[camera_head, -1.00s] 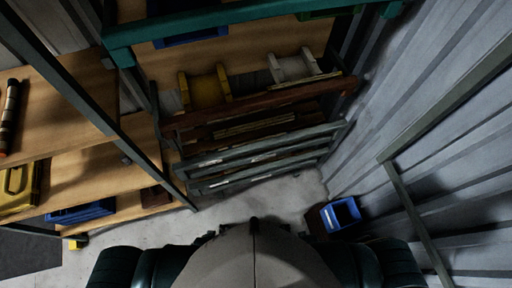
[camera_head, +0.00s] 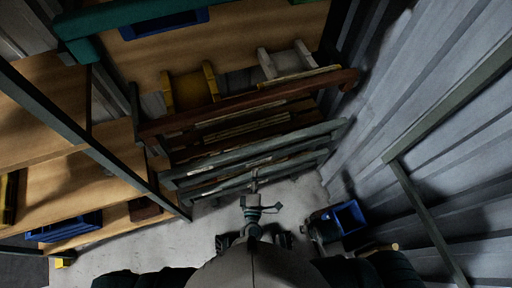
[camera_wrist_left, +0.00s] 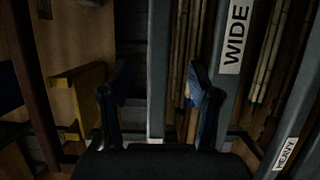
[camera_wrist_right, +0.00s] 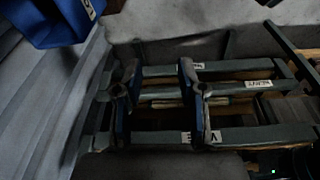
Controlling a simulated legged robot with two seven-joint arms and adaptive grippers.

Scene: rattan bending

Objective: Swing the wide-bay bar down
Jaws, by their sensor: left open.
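The wide-bay bar (camera_wrist_left: 222,85) is a grey bar with a white WIDE label in the left wrist view. In the head view my left gripper (camera_head: 255,182) reaches up to the lowest grey bars of the rack. My right gripper (camera_wrist_right: 158,92) is open in its wrist view, over grey bars with labels partly hidden by its fingers.
A bar labelled HEAVY (camera_wrist_left: 285,155) lies beside the wide-bay bar. A brown bar (camera_head: 245,112) and spools are above. A blue bin (camera_head: 347,217) sits by the corrugated wall (camera_head: 430,110). Wooden shelves (camera_head: 95,185) stand at left.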

